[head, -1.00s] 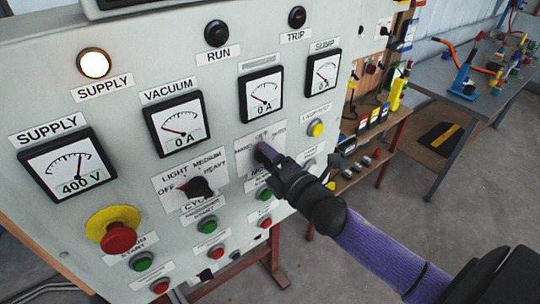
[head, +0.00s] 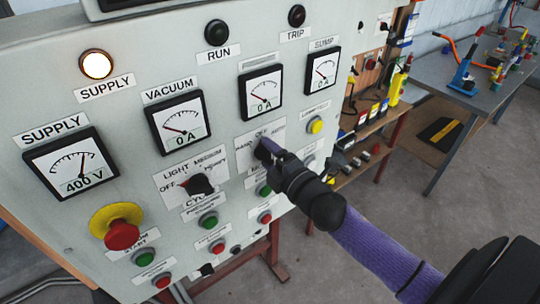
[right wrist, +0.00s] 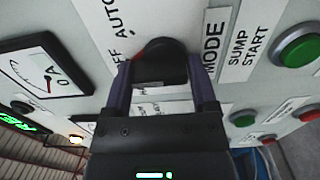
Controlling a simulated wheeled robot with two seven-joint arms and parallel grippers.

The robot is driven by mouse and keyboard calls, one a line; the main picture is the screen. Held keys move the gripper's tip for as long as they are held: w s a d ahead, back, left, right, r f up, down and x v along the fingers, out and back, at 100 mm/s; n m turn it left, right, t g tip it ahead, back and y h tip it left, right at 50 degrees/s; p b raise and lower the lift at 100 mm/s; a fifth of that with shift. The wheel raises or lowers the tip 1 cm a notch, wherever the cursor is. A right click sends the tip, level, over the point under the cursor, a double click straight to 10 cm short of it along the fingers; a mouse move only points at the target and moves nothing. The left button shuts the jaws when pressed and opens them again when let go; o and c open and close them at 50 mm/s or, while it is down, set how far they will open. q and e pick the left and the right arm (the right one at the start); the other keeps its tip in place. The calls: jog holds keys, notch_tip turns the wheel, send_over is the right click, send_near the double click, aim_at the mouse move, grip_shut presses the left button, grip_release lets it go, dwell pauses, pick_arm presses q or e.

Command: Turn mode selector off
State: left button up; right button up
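The mode selector (right wrist: 160,62) is a black knob with a red mark on the control panel. In the right wrist view its red mark is toward the upper left, near the OFF and AUTO lettering. The MODE label (right wrist: 212,48) is beside it. My right gripper (right wrist: 160,78) has its purple fingers on either side of the knob, with no clear gap, so it looks shut on it. In the head view my right gripper (head: 266,150) reaches the panel from the lower right and hides most of the knob. My left gripper is not in view.
The cycle selector (head: 199,184) is left of my gripper. A red emergency button (head: 121,235) is at lower left, with green and red push buttons nearby. Gauges (head: 262,92) are above. A workbench with tools (head: 480,85) stands at the right, with clear floor before it.

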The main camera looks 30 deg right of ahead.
jog(key=o, duration=0.3)
jog(key=s, duration=0.3)
jog(key=s+b, duration=0.1)
jog(key=s, duration=0.2)
jog(key=s+d, duration=0.1)
jog(key=s, duration=0.3)
jog(key=s+d+f+m+g+h+b, duration=0.1)
jog(key=s+f+m+g+b, duration=0.25)
jog(key=f, duration=0.95)
jog(key=s+f+m+g+h+b, duration=0.1)
jog(key=s+f+m+g+b, duration=0.3)
jog(key=f, duration=0.9)
jog(key=d+f+m+g+h+b, duration=0.1)
jog(key=f+m+b, duration=0.3)
jog(key=f, duration=1)
jog(key=s+a+f+m+g+b, duration=0.1)
jog(key=s+a+f+g+b, duration=0.2)
jog(key=s+f, duration=0.4)
jog(key=s+a+f+m+g+y+b, duration=0.1)
jog(key=s+a+f+m+g+b, duration=0.1)
jog(key=s+f, duration=0.5)
jog(key=s+a+f+m+g+b, duration=0.1)
jog(key=s+a+f+g+b, duration=0.3)
jog(key=s+f, duration=0.3)
jog(key=shift+s+a+f+m+y+b, duration=0.1)
jog(key=shift+a+f+m+y+b, duration=0.1)
jog(key=shift+f+b, duration=0.35)
jog(key=shift+a+f+m+y+b, duration=0.1)
jog(key=shift+f+m+b, duration=0.1)
jog(key=shift+f, duration=0.6)
